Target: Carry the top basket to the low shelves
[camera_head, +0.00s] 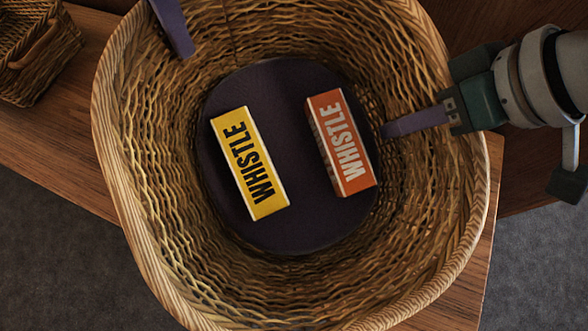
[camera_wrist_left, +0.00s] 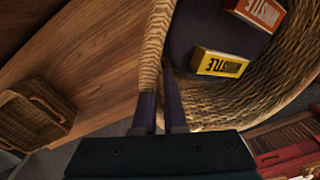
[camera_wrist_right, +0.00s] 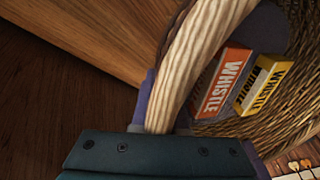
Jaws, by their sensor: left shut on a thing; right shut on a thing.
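The large woven basket (camera_head: 130,190) fills the middle of the head view, seen from above. A yellow WHISTLE box (camera_head: 250,163) and an orange WHISTLE box (camera_head: 341,143) lie on its dark round bottom. My left gripper (camera_head: 172,25) shows only as a purple finger inside the rim at the top left. The left wrist view shows its fingers (camera_wrist_left: 160,108) on both sides of the rim. My right gripper (camera_head: 425,120) has a finger inside the right wall. The right wrist view shows the rim (camera_wrist_right: 190,65) between its fingers. The low shelves cannot be made out.
A wooden surface (camera_head: 55,150) shows below the basket; I cannot tell whether they touch. A smaller wicker basket (camera_head: 38,50) stands on the wood at the top left. Grey floor (camera_head: 50,260) shows at the lower left. A red object (camera_wrist_left: 290,155) is at the left wrist view's lower right.

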